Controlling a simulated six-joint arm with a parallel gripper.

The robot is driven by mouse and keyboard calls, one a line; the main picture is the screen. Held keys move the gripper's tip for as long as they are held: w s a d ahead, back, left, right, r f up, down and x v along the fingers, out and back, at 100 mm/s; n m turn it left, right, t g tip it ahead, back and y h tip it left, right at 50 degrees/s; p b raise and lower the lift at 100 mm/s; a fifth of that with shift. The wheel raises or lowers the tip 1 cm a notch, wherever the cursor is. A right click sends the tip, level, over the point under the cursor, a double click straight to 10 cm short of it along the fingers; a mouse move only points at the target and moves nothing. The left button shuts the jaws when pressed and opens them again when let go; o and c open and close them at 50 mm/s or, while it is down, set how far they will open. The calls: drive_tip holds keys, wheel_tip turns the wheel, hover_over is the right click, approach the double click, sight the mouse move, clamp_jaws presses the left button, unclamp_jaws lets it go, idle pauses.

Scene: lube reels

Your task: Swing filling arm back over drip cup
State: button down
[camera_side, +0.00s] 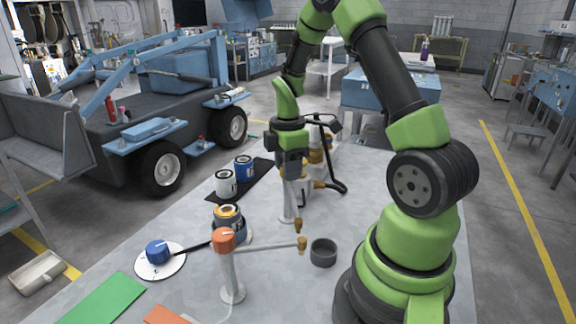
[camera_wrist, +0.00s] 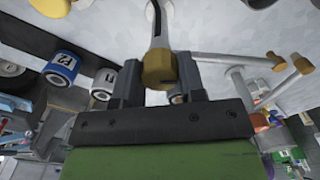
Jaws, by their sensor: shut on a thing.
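My gripper (camera_wrist: 160,82) is shut on a brass-coloured knob or nozzle (camera_wrist: 159,64) at the end of a pale grey arm, which I take as the filling arm. In the side view my gripper (camera_side: 296,176) points down beside a pale post, and its fingers are partly hidden. The dark grey drip cup (camera_side: 323,253) stands open on the bench, nearer the camera and apart from my gripper. An orange-capped post (camera_side: 226,240) carries another pale arm whose brass tip (camera_side: 302,243) ends just left of the cup. Another brass tip (camera_side: 297,226) hangs behind it.
A blue can (camera_side: 243,167) and a white can (camera_side: 226,184) stand on a black mat left of my gripper. A banded can (camera_side: 228,214) stands behind the orange cap. A blue knob (camera_side: 157,250) sits on a white disc. A black hose (camera_side: 338,165) loops right of my gripper.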

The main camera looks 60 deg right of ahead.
drive_tip(key=shift+n, duration=2.3)
drive_tip(key=c, duration=0.7)
unclamp_jaws()
wheel_tip(320, 180, up, 10)
